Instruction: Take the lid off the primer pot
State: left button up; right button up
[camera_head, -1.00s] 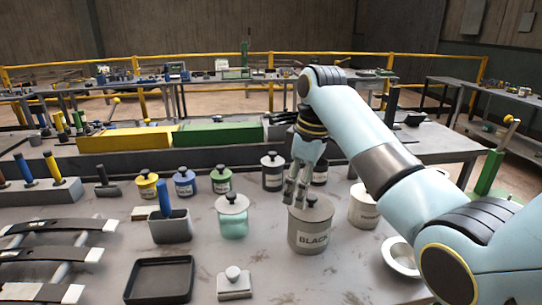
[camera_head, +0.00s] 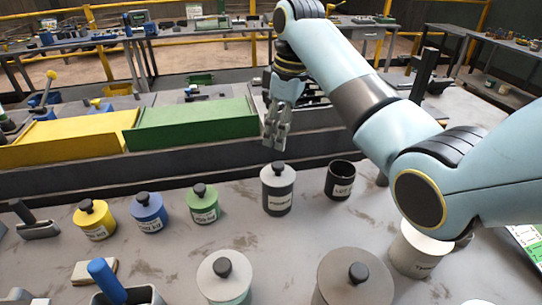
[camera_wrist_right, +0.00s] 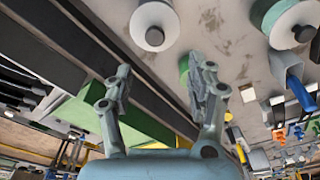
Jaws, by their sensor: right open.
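The pot whose small label seems to read primer (camera_head: 277,200) stands upright on the grey bench in the head view. Its pale lid (camera_head: 268,177) with a dark knob is on. My right gripper (camera_head: 275,138) is just above and behind that knob in the picture, apart from it, with nothing between its fingers. In the wrist view the right gripper (camera_wrist_right: 163,75) has its fingers spread. A pale lid with a dark knob (camera_wrist_right: 154,36), probably this pot's, lies beyond the fingertips at the top. My left gripper is not in view.
An open dark pot (camera_head: 341,182) stands close right of it. Green (camera_head: 203,205), blue (camera_head: 149,214) and yellow (camera_head: 95,222) lidded pots stand left. A large lidded pot (camera_head: 340,285) is in front. A green tray (camera_head: 195,124) lies behind. Bare bench lies between the pots.

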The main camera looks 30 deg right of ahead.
jog(key=shift+w+d+f, duration=0.1)
jog(key=shift+w+f, duration=0.1)
jog(key=shift+w, duration=0.1)
send_over(278, 164)
notch_tip(278, 164, down, 4)
jog(key=shift+s+f, duration=0.1)
jog(key=shift+f, duration=0.1)
notch_tip(278, 164, down, 5)
jog(key=shift+f+p, duration=0.1)
jog(key=shift+p, duration=0.65)
jog(key=shift+f, duration=0.35)
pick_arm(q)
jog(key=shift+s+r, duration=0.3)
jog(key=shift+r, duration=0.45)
pick_arm(e)
jog(key=shift+c, duration=0.4)
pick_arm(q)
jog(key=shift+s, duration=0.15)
pick_arm(e)
grip_shut()
